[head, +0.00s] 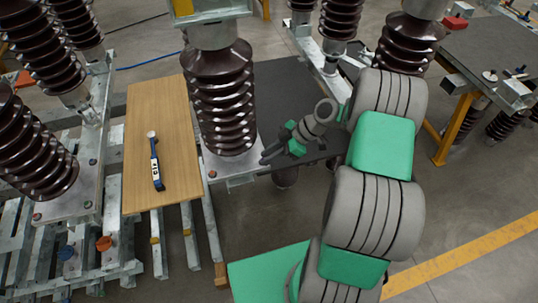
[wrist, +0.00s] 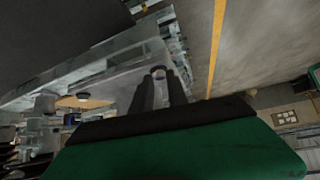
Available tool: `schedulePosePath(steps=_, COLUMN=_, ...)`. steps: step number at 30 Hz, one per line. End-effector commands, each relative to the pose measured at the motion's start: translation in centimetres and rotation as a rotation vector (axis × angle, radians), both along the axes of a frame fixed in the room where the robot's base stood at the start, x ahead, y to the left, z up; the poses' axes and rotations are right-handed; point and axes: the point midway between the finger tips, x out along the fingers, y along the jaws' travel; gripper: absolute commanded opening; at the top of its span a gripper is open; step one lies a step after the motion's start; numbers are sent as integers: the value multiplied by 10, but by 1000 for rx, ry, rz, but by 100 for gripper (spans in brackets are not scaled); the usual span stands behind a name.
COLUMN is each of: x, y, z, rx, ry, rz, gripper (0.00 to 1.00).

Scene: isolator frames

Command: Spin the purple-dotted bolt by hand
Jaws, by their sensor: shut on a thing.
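My gripper (head: 264,158) is at the right edge of the steel base plate (head: 226,168) under the middle brown insulator (head: 220,95). In the wrist view my gripper's two dark fingers (wrist: 160,86) are closed together on a small bolt (wrist: 158,71). The bolt's rounded end shows pale with a purplish tint between the fingertips. The rest of the bolt is hidden by the fingers. In the head view the bolt cannot be made out behind my gripper.
A wooden board (head: 150,110) left of the insulator carries a blue and white hand tool (head: 156,165). A dark tabletop (head: 285,95) lies behind my gripper. More brown insulators on steel frames (head: 35,150) stand at left and back. Open floor with a yellow line (head: 465,252) lies at right.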

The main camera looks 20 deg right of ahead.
Motion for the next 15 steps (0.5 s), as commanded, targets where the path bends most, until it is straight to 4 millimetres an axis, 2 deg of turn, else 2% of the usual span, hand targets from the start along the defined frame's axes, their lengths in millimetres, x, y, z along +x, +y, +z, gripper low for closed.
schedulePosePath(steps=1, x=0, y=0, z=0, rx=0, ry=0, rz=0, gripper=8)
schedulePosePath(steps=4, x=0, y=0, z=0, rx=0, ry=0, rz=0, gripper=0)
schedulePosePath(steps=15, x=0, y=0, z=0, rx=0, ry=0, rz=-1, gripper=0)
